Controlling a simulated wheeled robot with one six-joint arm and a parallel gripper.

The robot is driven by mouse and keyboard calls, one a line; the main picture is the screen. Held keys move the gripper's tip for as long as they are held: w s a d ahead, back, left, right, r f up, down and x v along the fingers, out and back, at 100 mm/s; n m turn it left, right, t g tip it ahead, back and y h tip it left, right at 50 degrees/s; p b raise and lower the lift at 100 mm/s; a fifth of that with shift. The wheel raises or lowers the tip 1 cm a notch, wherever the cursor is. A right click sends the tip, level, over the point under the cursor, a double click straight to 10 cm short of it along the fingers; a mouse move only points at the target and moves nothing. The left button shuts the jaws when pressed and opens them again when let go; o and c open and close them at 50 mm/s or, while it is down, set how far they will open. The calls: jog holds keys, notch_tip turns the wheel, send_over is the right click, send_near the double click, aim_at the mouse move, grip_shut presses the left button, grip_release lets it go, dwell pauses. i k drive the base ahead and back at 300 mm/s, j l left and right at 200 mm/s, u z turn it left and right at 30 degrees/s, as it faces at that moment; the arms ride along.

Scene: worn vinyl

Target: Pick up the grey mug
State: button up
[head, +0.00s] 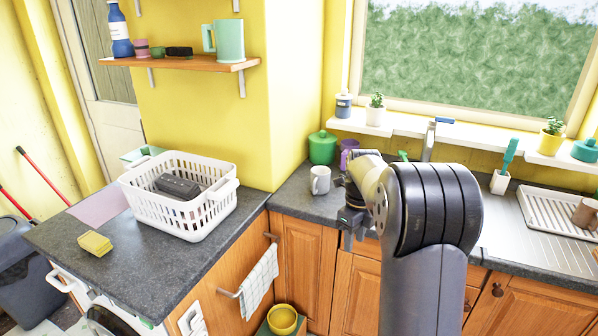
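The light grey mug (320,181) stands upright on the dark countertop in the corner, left of my arm, with its handle towards the left. My gripper (350,226) is just right of the mug and nearer the camera, by the counter's front edge. It appears apart from the mug. My own arm covers much of it, and its fingers are too small and dark to tell open from shut.
A green lidded pot (322,148) and a purple mug (347,153) stand behind the grey mug. A white basket (150,207) holding a dark object and a yellow sponge (95,243) are on the left counter. A drying rack (560,208) is at right.

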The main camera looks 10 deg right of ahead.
aim_at(319, 183)
jog(key=i+l+u, duration=0.25)
jog(key=i+l, duration=0.15)
jog(key=i+l+u, duration=0.25)
jog(key=i+l, duration=0.15)
jog(key=i+l+u, duration=0.2)
jog(key=i+l, duration=0.15)
jog(key=l, duration=0.3)
